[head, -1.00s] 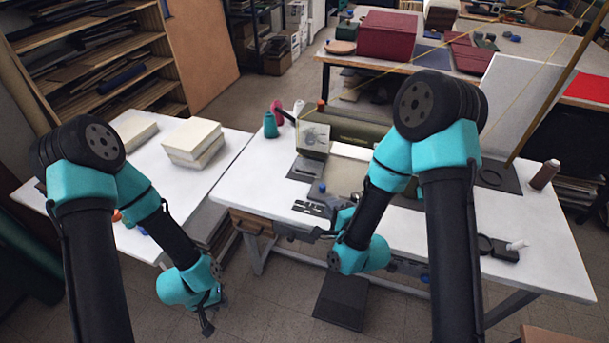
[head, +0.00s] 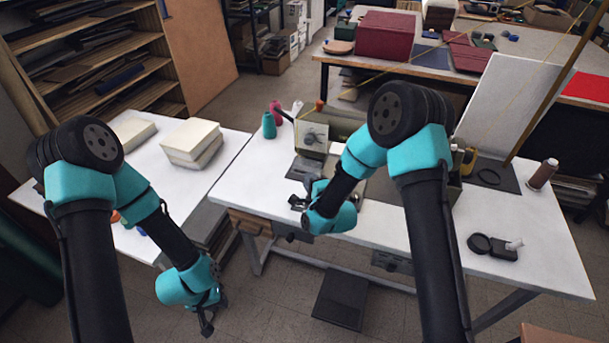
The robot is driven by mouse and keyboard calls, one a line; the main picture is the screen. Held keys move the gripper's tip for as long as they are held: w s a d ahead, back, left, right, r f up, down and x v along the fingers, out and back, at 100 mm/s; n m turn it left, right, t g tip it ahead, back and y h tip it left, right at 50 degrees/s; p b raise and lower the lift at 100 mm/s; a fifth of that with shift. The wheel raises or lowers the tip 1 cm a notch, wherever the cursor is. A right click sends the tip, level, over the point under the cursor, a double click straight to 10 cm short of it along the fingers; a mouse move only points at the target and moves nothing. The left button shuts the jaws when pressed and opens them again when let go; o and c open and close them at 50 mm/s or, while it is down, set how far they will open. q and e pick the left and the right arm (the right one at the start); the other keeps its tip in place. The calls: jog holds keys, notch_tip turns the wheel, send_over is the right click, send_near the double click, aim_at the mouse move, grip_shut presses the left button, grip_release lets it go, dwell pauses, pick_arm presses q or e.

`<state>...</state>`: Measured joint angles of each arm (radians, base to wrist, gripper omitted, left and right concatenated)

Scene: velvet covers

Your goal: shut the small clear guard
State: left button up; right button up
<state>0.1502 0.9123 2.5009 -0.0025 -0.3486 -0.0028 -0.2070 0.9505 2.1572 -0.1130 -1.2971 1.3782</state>
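A sewing machine stands on the white table, with its pale square head end (head: 313,138) facing me. I cannot make out the small clear guard; the area below the head is partly hidden by my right arm. My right gripper (head: 299,197) is over the front left of the machine's bed, just below and in front of the head. Its fingers are small and partly hidden, so its opening is unclear. My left gripper (head: 207,327) hangs low over the floor, away from the machine, and its opening is too small to judge.
Teal (head: 269,125) and pink thread cones stand left of the machine. Cream blocks (head: 190,142) sit on the left table.

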aim_at(305, 167)
jog(key=shift+x, duration=1.95)
jog(key=shift+c, duration=0.3)
grip_shut()
